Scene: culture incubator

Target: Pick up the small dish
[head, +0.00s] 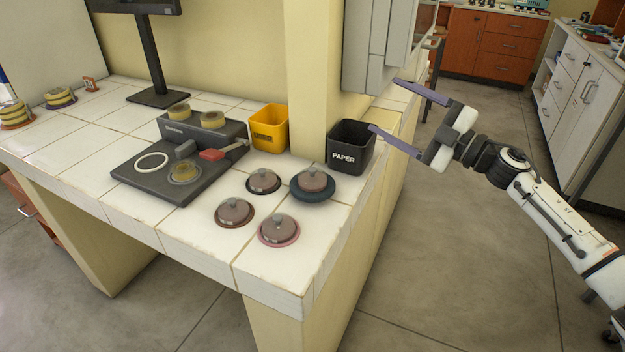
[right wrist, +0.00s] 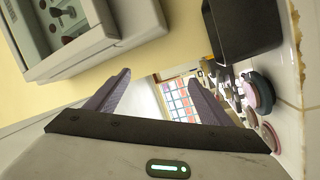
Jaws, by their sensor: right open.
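Several small round lidded dishes are on the white tiled bench in the head view. A brownish dish on a black base (head: 263,180) and a larger one on a dark blue base (head: 312,183) sit behind one on a dark red base (head: 234,212) and one on a pink base (head: 278,230). I cannot tell which is the small dish. My right gripper (head: 384,105) is open and empty, raised beyond the bench's right edge, apart from the dishes. Its fingers also show in the right wrist view (right wrist: 160,77). My left gripper is not in view.
A black PAPER bin (head: 346,158) stands between my right gripper and the dishes. A yellow bin (head: 269,128) stands behind them. A dark grey device (head: 150,185) with yellowish dishes is to the left. A grey wall unit (head: 372,40) is near the gripper.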

